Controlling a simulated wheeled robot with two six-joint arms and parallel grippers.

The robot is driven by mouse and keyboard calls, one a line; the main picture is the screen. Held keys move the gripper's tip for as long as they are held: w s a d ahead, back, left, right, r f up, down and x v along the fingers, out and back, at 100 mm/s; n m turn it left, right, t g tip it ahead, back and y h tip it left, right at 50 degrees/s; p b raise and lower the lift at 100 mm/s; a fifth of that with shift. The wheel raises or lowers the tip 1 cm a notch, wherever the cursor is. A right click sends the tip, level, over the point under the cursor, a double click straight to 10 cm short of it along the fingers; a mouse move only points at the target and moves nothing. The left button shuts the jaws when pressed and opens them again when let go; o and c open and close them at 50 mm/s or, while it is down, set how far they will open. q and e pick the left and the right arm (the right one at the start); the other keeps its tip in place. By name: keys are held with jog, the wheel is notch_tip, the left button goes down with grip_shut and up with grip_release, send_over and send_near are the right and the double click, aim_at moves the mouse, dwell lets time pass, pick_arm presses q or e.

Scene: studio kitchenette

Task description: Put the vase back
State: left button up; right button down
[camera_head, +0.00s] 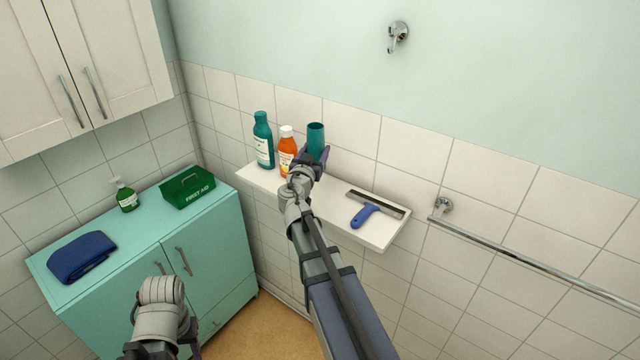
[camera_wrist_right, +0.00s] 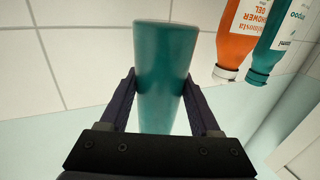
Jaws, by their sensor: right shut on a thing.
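The vase is a plain teal cylinder (camera_head: 316,138), upright at the wall shelf (camera_head: 336,212), right of the orange bottle. My right gripper (camera_head: 313,158) is shut on the vase. In the right wrist view the vase (camera_wrist_right: 165,60) stands between the two dark fingers of the right gripper (camera_wrist_right: 163,100). The vase's lower end is hidden by the gripper in the head view, so I cannot tell whether it touches the shelf. My left arm shows at the bottom left of the head view; its jaws cannot be made out.
A teal bottle (camera_head: 263,141) and an orange bottle (camera_head: 287,150) stand on the shelf's left part. A blue-handled squeegee (camera_head: 366,213) lies on its right part. A green cabinet (camera_head: 150,232) holds a soap bottle (camera_head: 125,195), first aid box (camera_head: 188,188) and blue cloth (camera_head: 82,257).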

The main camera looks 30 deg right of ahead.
jog(key=shift+w+d, duration=0.2)
jog(key=shift+d, duration=0.05)
jog(key=shift+s+a+f+b, duration=0.15)
jog(key=shift+f+b, duration=0.05)
jog(key=shift+b, duration=0.1)
notch_tip(320, 180, down, 6)
jog(key=b, duration=0.5)
jog(key=shift+r+b, duration=0.1)
jog(key=shift+b, duration=0.25)
notch_tip(320, 180, down, 4)
jog(key=b, duration=0.3)
jog(key=shift+r+b, duration=0.2)
jog(key=shift+b, duration=0.15)
jog(key=shift+f, duration=0.2)
jog(key=shift+c, duration=0.6)
grip_release()
